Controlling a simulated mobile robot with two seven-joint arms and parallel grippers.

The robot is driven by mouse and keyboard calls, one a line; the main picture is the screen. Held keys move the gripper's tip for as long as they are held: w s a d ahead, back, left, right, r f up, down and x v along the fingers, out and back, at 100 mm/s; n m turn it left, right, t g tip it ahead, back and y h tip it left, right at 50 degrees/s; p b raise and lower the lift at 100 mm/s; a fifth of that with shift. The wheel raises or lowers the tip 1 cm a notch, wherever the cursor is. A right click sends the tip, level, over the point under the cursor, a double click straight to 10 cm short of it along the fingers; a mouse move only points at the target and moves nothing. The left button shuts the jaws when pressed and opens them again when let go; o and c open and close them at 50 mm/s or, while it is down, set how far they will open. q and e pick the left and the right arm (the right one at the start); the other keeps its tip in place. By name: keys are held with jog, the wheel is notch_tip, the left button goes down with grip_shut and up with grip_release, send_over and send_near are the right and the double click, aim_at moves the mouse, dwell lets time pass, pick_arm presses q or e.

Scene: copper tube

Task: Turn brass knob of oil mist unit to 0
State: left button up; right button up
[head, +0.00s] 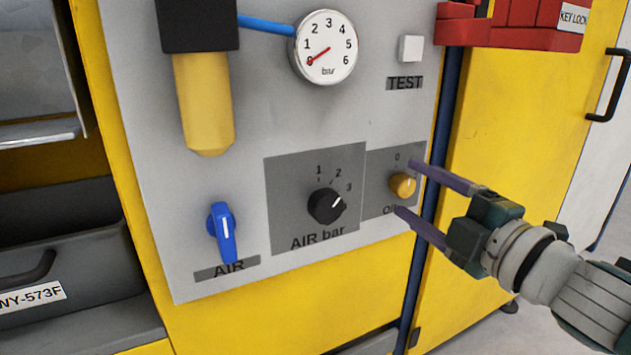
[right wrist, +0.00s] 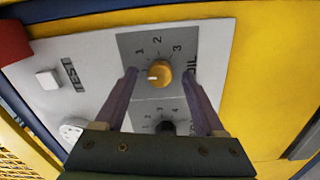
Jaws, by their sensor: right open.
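The brass knob (head: 403,185) of the oil unit sits on a dark grey plate (head: 378,205) at the right of the grey panel, with a 0 printed above it. In the right wrist view the brass knob (right wrist: 160,73) has a white mark on its left side; the numbers 1, 2 and 3 show around it, and the 0 is not visible there. My right gripper (head: 404,187) is open, its two purple fingers on either side of the knob. In the right wrist view the gripper (right wrist: 161,74) shows gaps between both fingers and the knob. My left gripper is not in view.
The black AIR bar knob (head: 326,206) is left of the brass knob, and the blue AIR handle (head: 222,232) farther left. A pressure gauge (head: 325,47) and white TEST button (head: 411,48) are above. A red key-lock box (head: 515,24) juts out at the upper right.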

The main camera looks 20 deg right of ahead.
jog(key=s+p, duration=0.2)
jog(key=s, duration=0.6)
jog(key=shift+s+d, duration=0.3)
jog(key=shift+s, duration=0.1)
jog(key=shift+w, duration=0.1)
